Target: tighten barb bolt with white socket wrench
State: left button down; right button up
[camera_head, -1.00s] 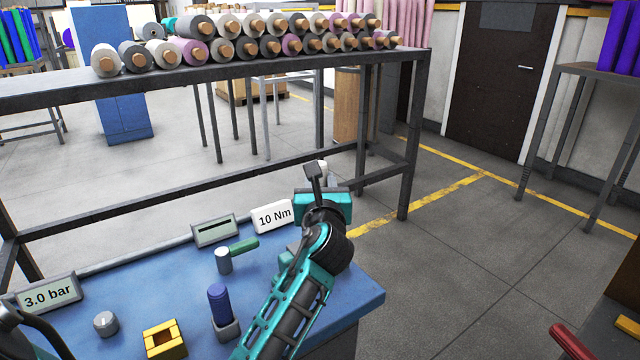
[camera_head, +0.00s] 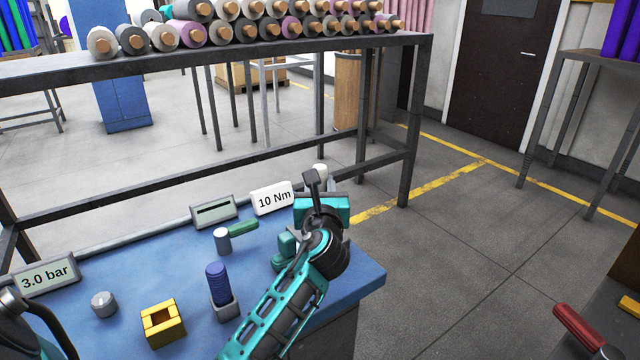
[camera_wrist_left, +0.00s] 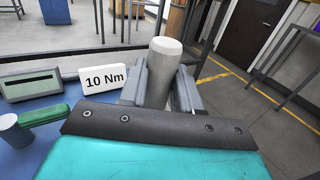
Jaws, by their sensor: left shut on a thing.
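My left gripper (camera_head: 320,190) is above the right end of the blue bench. In the left wrist view its jaws (camera_wrist_left: 160,88) are shut on an upright pale grey-white cylinder (camera_wrist_left: 163,62), which looks like the white wrench's handle. Only its top (camera_head: 320,170) shows in the head view; its lower end is hidden. A teal-green block (camera_head: 284,246) is partly behind my left arm. A grey-white cylinder with a green lever (camera_head: 240,228) stands left of it. I cannot tell which part is the barb bolt. My right gripper is not in view.
The blue bench (camera_head: 120,270) holds a "10 Nm" sign (camera_head: 271,197), a grey display (camera_head: 213,211), a "3.0 bar" display (camera_head: 46,274), a grey knob (camera_head: 104,304), a yellow block (camera_head: 163,324) and a blue ribbed cylinder (camera_head: 218,280). A rack of felt rolls (camera_head: 250,45) stands behind.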

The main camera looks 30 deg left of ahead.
pick_arm(q)
jog(key=shift+p, duration=0.45)
dwell(0.6)
jog(key=shift+f+b, duration=0.3)
jog(key=shift+f, duration=0.25)
dwell(0.8)
jog(key=shift+s+f+p, duration=0.1)
jog(key=shift+f+p, duration=0.25)
jog(key=shift+f, duration=0.15)
dwell(5.1)
